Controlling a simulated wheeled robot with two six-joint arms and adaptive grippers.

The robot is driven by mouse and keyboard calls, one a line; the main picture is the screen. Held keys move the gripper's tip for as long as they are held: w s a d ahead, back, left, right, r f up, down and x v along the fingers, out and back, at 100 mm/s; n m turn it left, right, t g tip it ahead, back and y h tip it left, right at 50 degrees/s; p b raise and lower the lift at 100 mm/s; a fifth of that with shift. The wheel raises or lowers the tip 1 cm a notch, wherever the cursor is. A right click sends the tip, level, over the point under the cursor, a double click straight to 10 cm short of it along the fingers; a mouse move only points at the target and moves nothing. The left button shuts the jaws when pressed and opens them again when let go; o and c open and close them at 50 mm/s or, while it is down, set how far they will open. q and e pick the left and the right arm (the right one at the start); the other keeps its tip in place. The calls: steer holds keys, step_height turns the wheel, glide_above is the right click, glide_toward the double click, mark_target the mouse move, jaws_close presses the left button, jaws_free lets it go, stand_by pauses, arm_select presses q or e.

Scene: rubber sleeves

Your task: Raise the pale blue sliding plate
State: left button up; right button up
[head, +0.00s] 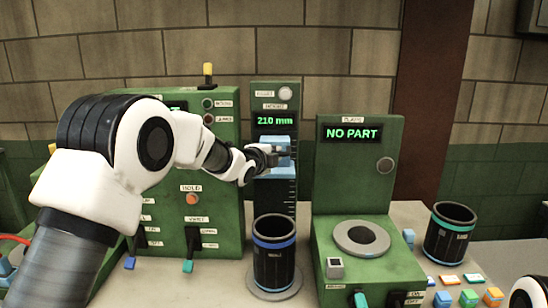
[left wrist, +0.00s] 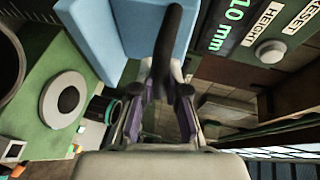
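The pale blue sliding plate (head: 283,143) sits on the upright scaled column, just below a display reading 210 mm. My left gripper (head: 275,157) reaches across the front of the plate from the left and covers its middle. In the left wrist view the plate (left wrist: 90,28) fills the upper left and middle. My right gripper does not show.
A dark cup with a blue band (head: 274,255) stands on a round base below the column. A green station reading NO PART (head: 350,170) is to the right. Another dark cup (head: 450,235) and several coloured blocks (head: 470,298) stand farther right. A lever panel (head: 215,170) is behind my left arm.

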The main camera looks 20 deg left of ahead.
arm_select(q)
steer(key=o, duration=0.4)
steer(key=shift+w+r, duration=0.15)
steer(key=shift+r, duration=0.3)
steer(key=shift+o, duration=0.2)
steer(key=shift+f, duration=0.15)
steer(key=v, duration=1.2)
steer(key=shift+f, duration=0.2)
